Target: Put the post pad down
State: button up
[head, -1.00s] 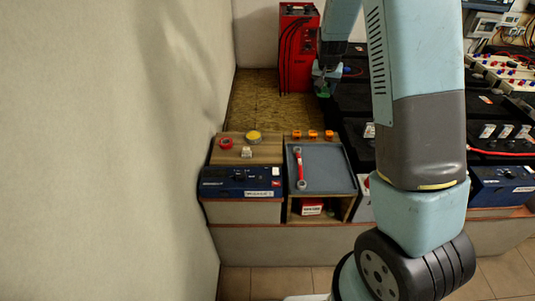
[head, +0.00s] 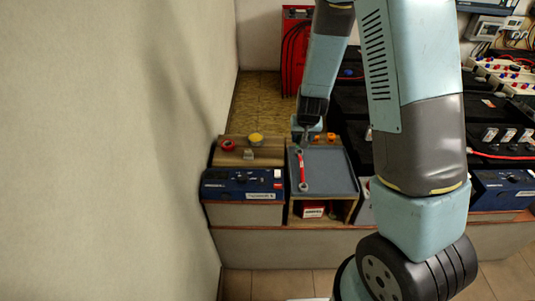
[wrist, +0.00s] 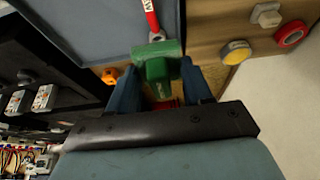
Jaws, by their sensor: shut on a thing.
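The green post pad (wrist: 158,50) is between the fingers of my gripper (wrist: 160,82) in the wrist view. My gripper is shut on it. In the head view my gripper (head: 304,133) is above the far left edge of the blue-grey tray (head: 332,178), and the pad cannot be made out there. The tray also shows in the wrist view (wrist: 88,22). A red-handled wrench (head: 302,173) lies along the tray's left side. In the wrist view the wrench (wrist: 151,18) ends right beside the pad. Whether the pad touches anything below cannot be told.
Orange caps (head: 331,136) stand behind the tray. On the wood to the left are a yellow disc (head: 256,138), a red ring (head: 228,145) and a pale block (head: 248,154). A blue box (head: 238,183) stands in front. The tray's right side is clear.

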jog(key=w+a+f, duration=0.3)
jog(key=w+a, duration=0.1)
jog(key=a, duration=0.2)
send_over(271, 154)
jog(key=s, duration=0.2)
jog(key=f, duration=0.5)
jog(key=shift+w+d+f, duration=0.1)
jog(key=shift+d+f, duration=0.1)
jog(key=shift+d, duration=0.1)
jog(key=shift+w+a+f, duration=0.1)
jog(key=shift+a+f, duration=0.15)
jog(key=shift+f, duration=0.25)
notch_tip(271, 154, down, 3)
jog(key=shift+r, duration=0.15)
jog(key=o, duration=1)
